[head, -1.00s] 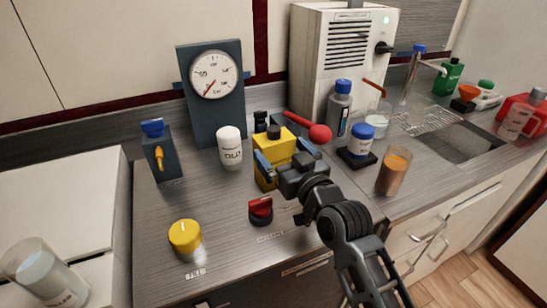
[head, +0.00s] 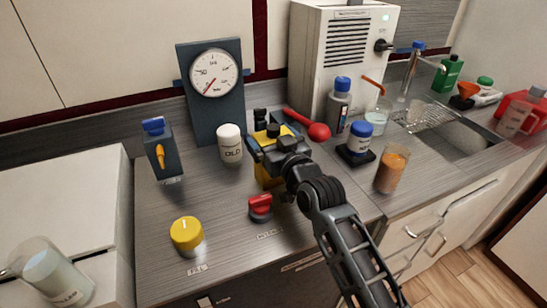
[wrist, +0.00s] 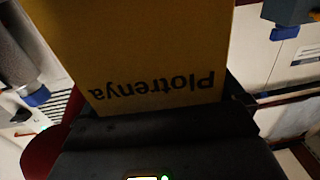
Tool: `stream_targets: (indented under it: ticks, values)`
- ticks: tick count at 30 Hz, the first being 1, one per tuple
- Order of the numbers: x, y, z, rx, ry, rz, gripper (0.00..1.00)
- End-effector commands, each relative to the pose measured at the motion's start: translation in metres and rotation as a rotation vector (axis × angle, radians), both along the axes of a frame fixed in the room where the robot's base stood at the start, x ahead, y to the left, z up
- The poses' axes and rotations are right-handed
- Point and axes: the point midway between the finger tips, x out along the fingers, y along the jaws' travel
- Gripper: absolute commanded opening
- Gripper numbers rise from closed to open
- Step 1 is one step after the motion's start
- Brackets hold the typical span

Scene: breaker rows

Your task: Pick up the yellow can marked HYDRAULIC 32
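The yellow can (head: 268,176) is box-shaped with a dark cap and stands on the grey counter, mostly hidden behind my gripper. In the wrist view the yellow can (wrist: 150,45) fills the upper middle, and its face reads "Plotrenya" upside down. I cannot read HYDRAULIC 32 on it. My gripper (head: 270,143) is at the upper part of the can, with its fingers around the sides. In the wrist view a dark finger shows close along the can's right side. Whether the fingers press on it cannot be made out.
A red ball-ended lever (head: 318,131) is just behind right, and a white bottle (head: 230,143) left. A red rotary switch (head: 260,207) is in front, with a yellow-capped jar (head: 187,236) farther left. A blue-lidded jar (head: 360,138) and orange glass (head: 392,168) stand right.

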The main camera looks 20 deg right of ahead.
Motion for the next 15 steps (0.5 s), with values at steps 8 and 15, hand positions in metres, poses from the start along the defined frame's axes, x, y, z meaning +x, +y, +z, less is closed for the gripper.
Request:
stream_targets:
  ticks: [8, 15]
  values:
    - [-0.0002, -0.0001, 0.0, 0.0, 0.0, 0.0, 0.52]
    - [-0.0003, -0.0001, 0.0, 0.0, 0.0, 0.0, 0.3]
